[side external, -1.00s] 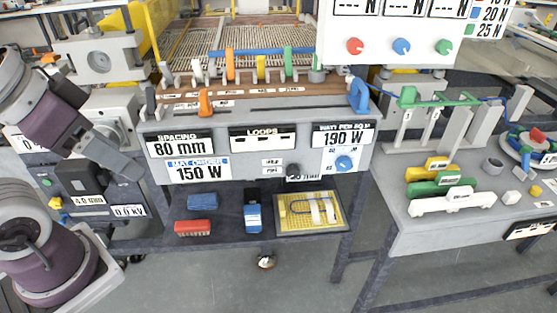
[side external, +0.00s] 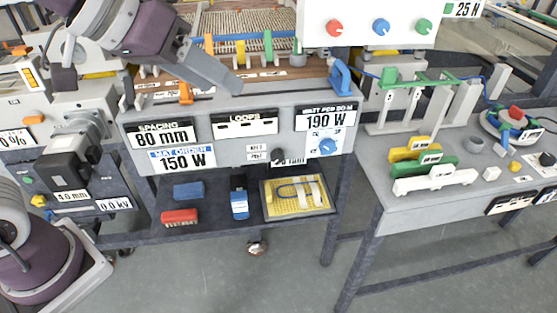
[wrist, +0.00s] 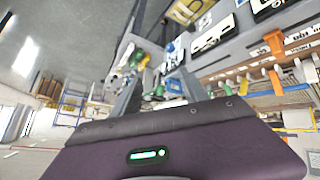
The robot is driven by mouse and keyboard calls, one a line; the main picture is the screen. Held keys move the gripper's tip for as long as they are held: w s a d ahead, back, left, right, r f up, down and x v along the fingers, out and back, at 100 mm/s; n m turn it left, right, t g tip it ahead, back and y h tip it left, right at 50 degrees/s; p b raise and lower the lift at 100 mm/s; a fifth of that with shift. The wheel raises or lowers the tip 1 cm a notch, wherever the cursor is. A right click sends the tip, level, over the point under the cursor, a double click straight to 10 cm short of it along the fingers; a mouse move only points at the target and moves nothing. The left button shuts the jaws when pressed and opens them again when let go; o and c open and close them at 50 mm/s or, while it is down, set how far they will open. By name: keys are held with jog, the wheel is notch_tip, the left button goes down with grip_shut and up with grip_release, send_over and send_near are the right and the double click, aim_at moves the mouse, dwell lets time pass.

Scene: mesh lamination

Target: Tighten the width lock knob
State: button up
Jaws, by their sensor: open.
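No knob in view carries a readable "width lock" label, so I cannot tell which it is. On the grey console (side external: 225,155) are a small black knob (side external: 278,156) by two small labels, and a blue dial (side external: 327,146) under the "190 W" sign. An orange clamp-like piece (side external: 186,92) stands at the left of the console top, a larger blue one (side external: 340,78) at the right.
Upright orange, yellow and green tabs (side external: 241,52) stand along the console's back. A white panel (side external: 370,22) with several coloured knobs hangs above right. A side table (side external: 410,222) carries coloured blocks.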

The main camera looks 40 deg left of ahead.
jog(key=w+d+f+n+t, duration=0.1)
jog(key=w+d, duration=0.3)
jog(key=w, duration=0.4)
jog(key=w+d+f+n+t, duration=0.1)
jog(key=w+d+n, duration=0.15)
jog(key=w, duration=0.55)
jog(key=w+d+f+t+y, duration=0.1)
jog(key=w+d+f+y, duration=0.1)
jog(key=w+f, duration=0.3)
jog(key=n+t+y, duration=0.1)
jog(key=n+y, duration=0.3)
jog(key=y, duration=1)
send_near(279, 160)
jog(key=x, duration=0.9)
jog(key=shift+a, duration=0.15)
jog(key=shift+w+a, duration=0.1)
grip_shut()
